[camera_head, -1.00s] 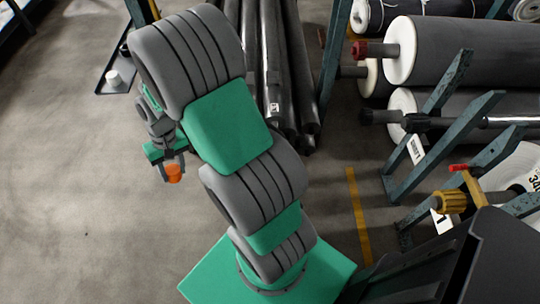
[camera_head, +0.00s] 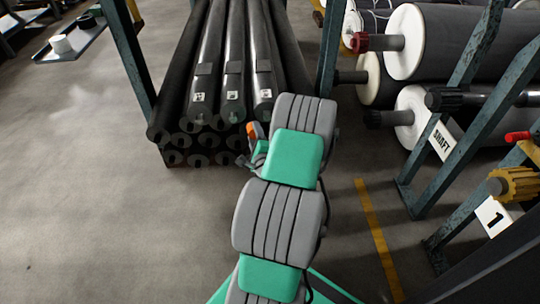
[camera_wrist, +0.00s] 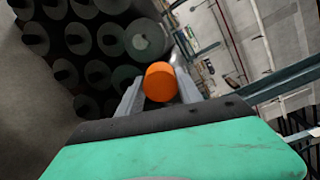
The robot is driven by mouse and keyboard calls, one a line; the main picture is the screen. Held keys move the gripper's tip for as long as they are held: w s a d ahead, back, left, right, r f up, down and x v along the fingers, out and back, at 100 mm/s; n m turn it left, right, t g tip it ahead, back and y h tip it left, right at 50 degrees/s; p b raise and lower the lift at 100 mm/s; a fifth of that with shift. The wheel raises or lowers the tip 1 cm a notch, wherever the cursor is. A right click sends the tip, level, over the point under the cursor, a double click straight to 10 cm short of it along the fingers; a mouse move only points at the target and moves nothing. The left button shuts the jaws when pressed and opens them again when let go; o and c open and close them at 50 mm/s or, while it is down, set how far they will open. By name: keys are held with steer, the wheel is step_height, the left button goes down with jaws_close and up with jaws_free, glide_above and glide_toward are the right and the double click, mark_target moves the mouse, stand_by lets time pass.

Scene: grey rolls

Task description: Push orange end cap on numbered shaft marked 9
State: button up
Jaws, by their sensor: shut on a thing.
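The orange end cap (camera_wrist: 161,82) is held between the two fingers of my gripper (camera_wrist: 158,88) in the wrist view. In the head view the cap (camera_head: 252,130) shows at the right edge of the shaft stack, partly hidden by my arm. The stacked dark shafts (camera_head: 205,95) lie with their ends toward me; three top shafts carry small white labels (camera_head: 233,95), too small to read. In the wrist view one lighter shaft end (camera_wrist: 146,40) is just beyond the cap; I cannot tell whether they touch or which number it bears.
Teal rack posts stand left (camera_head: 128,55) and right (camera_head: 331,60) of the stack. Large grey rolls (camera_head: 470,50) lie on a rack at the right. A tray (camera_head: 70,45) with white pieces is at the far left. The floor left of my arm is clear.

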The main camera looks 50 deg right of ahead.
mark_target(267, 117)
steer(key=s+d, duration=0.1)
steer(key=s+d+f+m+g+h, duration=0.1)
steer(key=s, duration=0.1)
steer(key=s+d+f+h, duration=0.1)
steer(key=shift+s+m+g+b, duration=0.15)
steer(key=shift+m+g+b, duration=0.15)
steer(key=shift+b, duration=0.1)
steer(key=shift+a, duration=0.1)
steer(key=shift+p+x, duration=2.8)
steer(key=shift+x, duration=0.1)
steer(key=shift+w+d+r+p, duration=0.2)
steer(key=shift+w+d+p, duration=0.1)
steer(key=shift+p, duration=0.1)
steer(key=shift+w+d+p, duration=0.45)
steer(key=shift+p, duration=0.3)
